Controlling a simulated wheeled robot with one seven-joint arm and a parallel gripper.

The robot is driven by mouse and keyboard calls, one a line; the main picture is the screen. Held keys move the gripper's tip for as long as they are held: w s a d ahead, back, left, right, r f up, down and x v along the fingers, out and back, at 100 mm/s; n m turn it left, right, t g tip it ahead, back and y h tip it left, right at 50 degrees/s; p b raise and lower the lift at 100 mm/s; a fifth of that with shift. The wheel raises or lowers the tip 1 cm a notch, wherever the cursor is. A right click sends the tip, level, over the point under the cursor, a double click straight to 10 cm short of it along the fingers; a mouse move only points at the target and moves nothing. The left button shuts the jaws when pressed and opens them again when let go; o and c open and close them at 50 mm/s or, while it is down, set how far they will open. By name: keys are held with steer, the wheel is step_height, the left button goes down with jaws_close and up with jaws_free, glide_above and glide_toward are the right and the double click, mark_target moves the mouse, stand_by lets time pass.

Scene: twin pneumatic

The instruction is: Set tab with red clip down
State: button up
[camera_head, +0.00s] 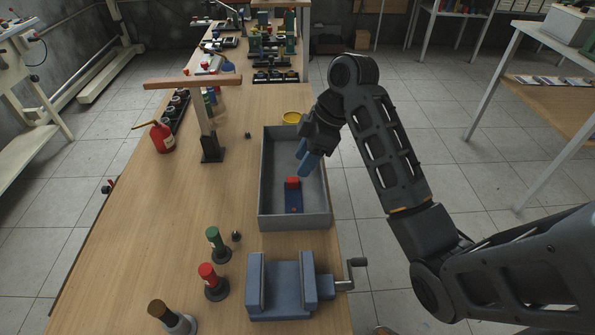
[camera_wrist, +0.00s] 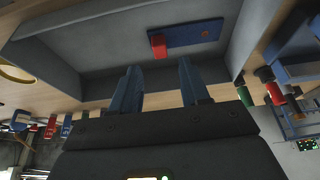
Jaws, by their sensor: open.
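The tab with red clip is a flat blue plate (camera_head: 294,203) with a red block-like clip (camera_head: 292,183) at one end. It lies on the floor of the grey tray (camera_head: 265,190). In the wrist view the blue plate (camera_wrist: 195,34) lies flat, with the red clip (camera_wrist: 158,46) at its left end and a small orange spot near its right end. My gripper (camera_head: 305,165) is over the tray, above and apart from the tab. Its two blue fingers (camera_wrist: 160,88) are spread with nothing between them.
A blue-grey vise (camera_head: 281,287) stands in front of the tray. Green (camera_head: 215,240) and red (camera_head: 209,278) capped cylinders stand left of it. A wooden T-shaped stand (camera_head: 209,140) rises left of the tray. A yellow ring-like dish (camera_head: 292,118) sits behind the tray. The table's left middle is mostly clear.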

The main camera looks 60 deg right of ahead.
steer(key=p+v, duration=0.4)
steer(key=v, duration=0.2)
steer(key=shift+p, duration=0.3)
